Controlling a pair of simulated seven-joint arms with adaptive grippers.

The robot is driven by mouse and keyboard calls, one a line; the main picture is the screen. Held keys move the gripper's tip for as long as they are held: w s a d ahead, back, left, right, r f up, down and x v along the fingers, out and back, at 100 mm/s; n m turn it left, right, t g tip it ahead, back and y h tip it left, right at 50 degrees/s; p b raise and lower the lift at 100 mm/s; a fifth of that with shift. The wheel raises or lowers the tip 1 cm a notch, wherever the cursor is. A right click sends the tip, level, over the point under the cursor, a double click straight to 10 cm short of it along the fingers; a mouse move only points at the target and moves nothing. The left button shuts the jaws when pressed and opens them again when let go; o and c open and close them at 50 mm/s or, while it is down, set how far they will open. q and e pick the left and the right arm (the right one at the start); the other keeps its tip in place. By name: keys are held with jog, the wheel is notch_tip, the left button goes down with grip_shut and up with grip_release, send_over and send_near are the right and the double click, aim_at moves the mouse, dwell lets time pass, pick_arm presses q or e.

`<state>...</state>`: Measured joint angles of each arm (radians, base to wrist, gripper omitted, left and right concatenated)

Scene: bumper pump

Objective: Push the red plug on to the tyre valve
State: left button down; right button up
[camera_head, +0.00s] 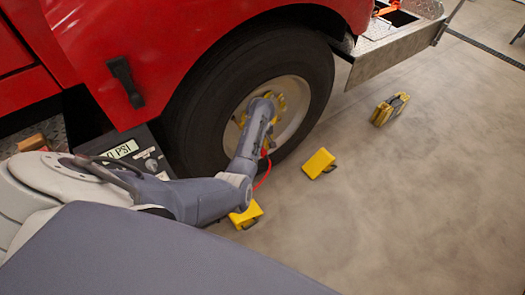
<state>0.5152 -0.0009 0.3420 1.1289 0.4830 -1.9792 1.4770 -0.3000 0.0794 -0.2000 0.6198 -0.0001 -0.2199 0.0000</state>
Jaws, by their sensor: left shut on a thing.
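My left arm reaches across to the wheel, and my left gripper (270,136) is at the lower part of the wheel's pale rim (296,115). It is small and partly hidden by my own forearm. A bit of red, the red plug (265,151), shows at its fingers, and the gripper is shut on it. A thin red hose (263,181) hangs from there towards the floor. The black tyre (312,68) surrounds the rim. The tyre valve cannot be made out, so I cannot tell whether the plug touches it. My right gripper is not in view.
The red truck body (200,35) overhangs the tyre. A dark box marked PSI (125,152) stands left of it. Yellow blocks (319,163) (246,215) and a yellow-and-grey case (390,108) lie on the floor.

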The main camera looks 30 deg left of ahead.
pick_arm(q)
jog(key=shift+w+a, duration=0.35)
jog(key=shift+a, duration=0.35)
jog(key=shift+w+a, duration=0.3)
jog(key=shift+a, duration=0.35)
jog(key=shift+w+a, duration=0.35)
jog(key=shift+a, duration=0.35)
jog(key=shift+w+a, duration=0.3)
jog(key=shift+a, duration=0.35)
dwell(1.2)
jog(key=c, duration=1.1)
grip_release()
